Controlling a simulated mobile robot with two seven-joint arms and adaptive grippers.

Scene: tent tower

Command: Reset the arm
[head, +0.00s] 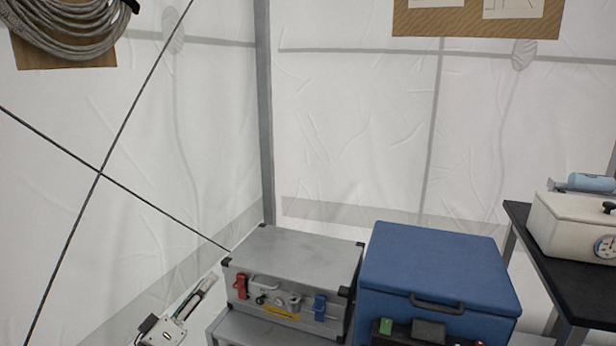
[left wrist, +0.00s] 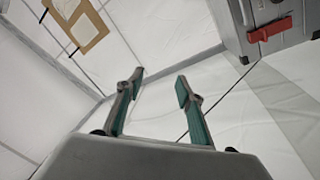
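My left gripper (head: 206,284) shows low in the head view, just left of the grey metal case. In the left wrist view its two teal-padded fingers (left wrist: 160,86) stand apart with nothing between them. The grey case (head: 305,252) has a red latch (head: 241,286) and a blue latch (head: 320,307) on its front. In the left wrist view the case (left wrist: 238,32) and red latch (left wrist: 269,30) are at the upper right, apart from the fingers. My right gripper is in neither view.
A blue box (head: 440,262) stands right of the grey case. A black table (head: 540,235) at the right holds a cream device (head: 575,225) with a dial and a light blue cylinder (head: 590,183). White tent walls and a grey pole (head: 265,120) stand behind. Coiled cable (head: 70,25) hangs upper left.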

